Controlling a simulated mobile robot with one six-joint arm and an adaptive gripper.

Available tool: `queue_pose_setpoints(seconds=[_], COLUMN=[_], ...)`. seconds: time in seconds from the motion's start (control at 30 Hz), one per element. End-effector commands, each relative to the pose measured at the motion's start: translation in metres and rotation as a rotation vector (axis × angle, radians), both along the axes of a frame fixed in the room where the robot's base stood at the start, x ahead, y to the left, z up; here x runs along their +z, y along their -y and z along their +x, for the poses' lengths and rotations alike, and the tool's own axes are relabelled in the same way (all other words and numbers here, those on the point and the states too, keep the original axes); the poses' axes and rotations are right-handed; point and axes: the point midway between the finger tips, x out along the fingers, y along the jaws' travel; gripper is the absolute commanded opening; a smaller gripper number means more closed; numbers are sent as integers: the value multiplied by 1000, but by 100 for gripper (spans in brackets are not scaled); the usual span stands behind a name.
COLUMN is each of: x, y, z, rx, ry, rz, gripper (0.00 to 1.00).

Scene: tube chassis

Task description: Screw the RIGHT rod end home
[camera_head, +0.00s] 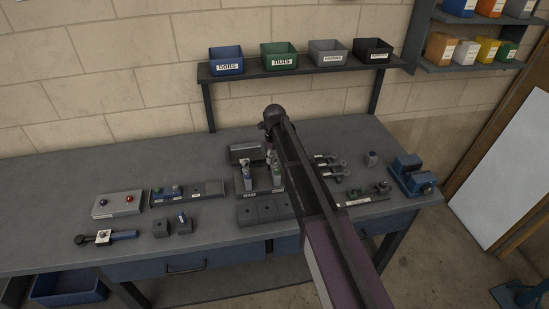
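My arm reaches over the workbench from the lower right. Its wrist is above the middle of the bench, and my gripper (271,156) points down there, mostly hidden behind the arm. Whether its fingers are open or hold anything does not show. Below it, two upright grey pieces with coloured tops, a left one (247,178) and a right one (276,174), stand on a dark fixture (259,193). Two small rod-like parts with rounded ends (331,167) lie to the right of the arm. Which part is the right rod end is too small to tell.
A blue vise (412,177) stands at the right end. A shelf (300,68) with labelled bins is behind. The far left bench top is clear.

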Motion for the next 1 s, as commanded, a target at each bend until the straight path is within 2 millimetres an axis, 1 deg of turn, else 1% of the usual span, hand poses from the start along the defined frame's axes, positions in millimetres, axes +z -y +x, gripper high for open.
queue_pose_setpoints(seconds=[0.27, 0.5, 0.67, 1.0], x=[4, 21, 29, 30], y=[0, 0, 0, 0], z=[0, 0, 0, 0], rx=[1, 1, 1, 1], ry=[-1, -1, -1, -1], rz=[-1, -1, -1, -1], gripper=[56, 56, 56, 56])
